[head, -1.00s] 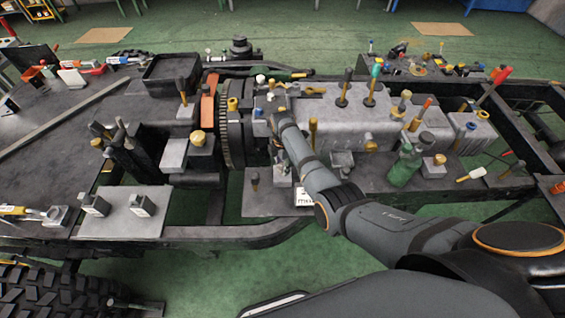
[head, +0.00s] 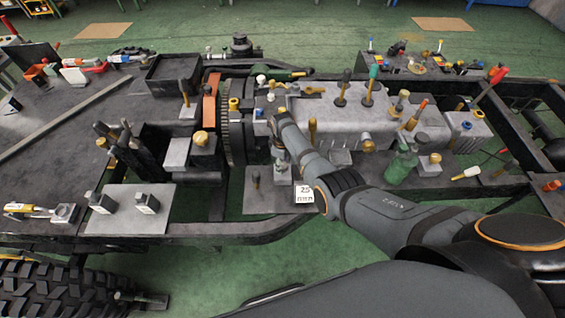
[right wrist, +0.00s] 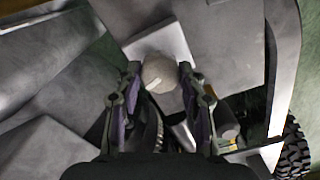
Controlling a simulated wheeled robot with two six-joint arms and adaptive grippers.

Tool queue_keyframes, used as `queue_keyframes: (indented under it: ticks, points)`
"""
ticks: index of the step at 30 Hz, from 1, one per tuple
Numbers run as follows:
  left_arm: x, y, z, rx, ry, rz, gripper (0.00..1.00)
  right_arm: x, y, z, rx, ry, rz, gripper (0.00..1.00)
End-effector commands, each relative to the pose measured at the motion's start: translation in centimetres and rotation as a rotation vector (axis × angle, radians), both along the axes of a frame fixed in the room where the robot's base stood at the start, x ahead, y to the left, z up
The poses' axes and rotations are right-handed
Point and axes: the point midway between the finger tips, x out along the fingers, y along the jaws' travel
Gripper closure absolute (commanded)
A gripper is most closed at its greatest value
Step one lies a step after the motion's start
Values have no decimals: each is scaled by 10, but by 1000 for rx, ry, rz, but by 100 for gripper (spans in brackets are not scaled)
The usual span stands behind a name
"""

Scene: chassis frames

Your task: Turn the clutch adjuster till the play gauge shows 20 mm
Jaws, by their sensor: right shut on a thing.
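The clutch adjuster shows in the right wrist view as a pale round knob (right wrist: 159,73) with a light mark on its face. My right gripper (right wrist: 158,80) is shut on it, one finger at each side. In the head view my right gripper (head: 281,160) points down beside the housing, and my own arm and fingers hide the adjuster there. The play gauge's white plate (head: 304,194) stands just right of the gripper. It appears to read 25, with smaller text below that I cannot read. My left gripper is not in view.
A toothed flywheel ring (head: 234,135) stands left of my right gripper. A green bottle (head: 401,165) and several upright tool handles stand to the right. A flat grey plate (head: 262,203) lies below the gripper.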

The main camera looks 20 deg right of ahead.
Motion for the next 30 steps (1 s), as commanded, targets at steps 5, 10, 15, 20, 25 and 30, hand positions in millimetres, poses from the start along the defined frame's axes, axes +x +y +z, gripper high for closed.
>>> queue_keyframes:
  ticks: [5, 10, 15, 20, 25, 30]
  points:
    - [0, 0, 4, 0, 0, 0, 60, 0, 0, 1, 0, 1, -166, 92]
    - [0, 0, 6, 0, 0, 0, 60, 0, 0, 1, 0, 0, -328, 92]
    - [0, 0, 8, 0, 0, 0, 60, 0, 0, 1, 0, 0, -482, 92]
    - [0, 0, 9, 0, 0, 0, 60, 0, 0, 1, 0, 0, -609, 92]
    - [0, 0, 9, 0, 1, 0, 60, 0, 0, 0, 0, 0, -715, 92]
    - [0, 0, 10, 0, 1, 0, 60, 0, 0, 0, 0, 0, -788, 92]
